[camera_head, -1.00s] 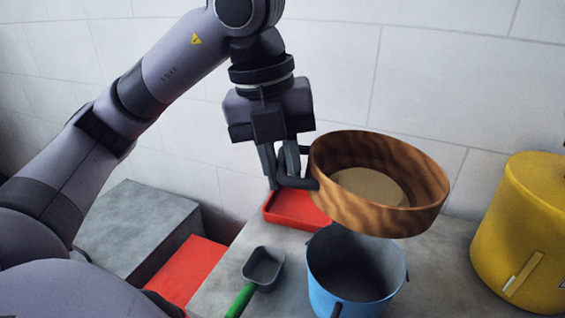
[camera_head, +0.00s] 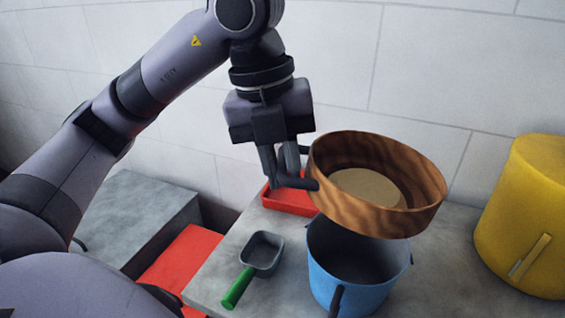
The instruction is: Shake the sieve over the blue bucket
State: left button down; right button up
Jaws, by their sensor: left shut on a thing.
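The sieve (camera_head: 376,216) is a round pan with a brown wood-grain rim and a pale tan inside. My left gripper (camera_head: 293,178) is shut on the sieve at its left side and holds it in the air, slightly tilted. The blue bucket (camera_head: 352,288) stands on the grey counter below the sieve. The sieve is above the bucket and hides part of its opening. The part of the bucket's inside that shows is dark, and I cannot tell what is in it. My right gripper is out of view.
A grey scoop with a green handle (camera_head: 238,287) lies left of the bucket. A red tray (camera_head: 290,200) is behind it. A large yellow container (camera_head: 525,215) stands at the right. A lower grey block (camera_head: 150,215) and a red surface (camera_head: 185,262) are at the left. A pale wall is behind.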

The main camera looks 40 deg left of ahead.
pick_arm(q)
jog(key=shift+f+b, duration=0.4)
jog(key=shift+f, duration=0.2)
notch_tip(320, 180, down, 7)
jog(key=b, duration=0.5)
jog(key=shift+f+b, duration=0.15)
jog(key=shift+b, duration=0.25)
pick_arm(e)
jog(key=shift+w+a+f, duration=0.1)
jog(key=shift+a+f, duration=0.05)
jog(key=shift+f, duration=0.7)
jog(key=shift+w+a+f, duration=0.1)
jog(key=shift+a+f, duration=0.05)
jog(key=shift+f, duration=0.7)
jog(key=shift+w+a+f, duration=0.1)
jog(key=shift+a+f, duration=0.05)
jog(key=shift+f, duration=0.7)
pick_arm(q)
jog(key=shift+d, duration=0.1)
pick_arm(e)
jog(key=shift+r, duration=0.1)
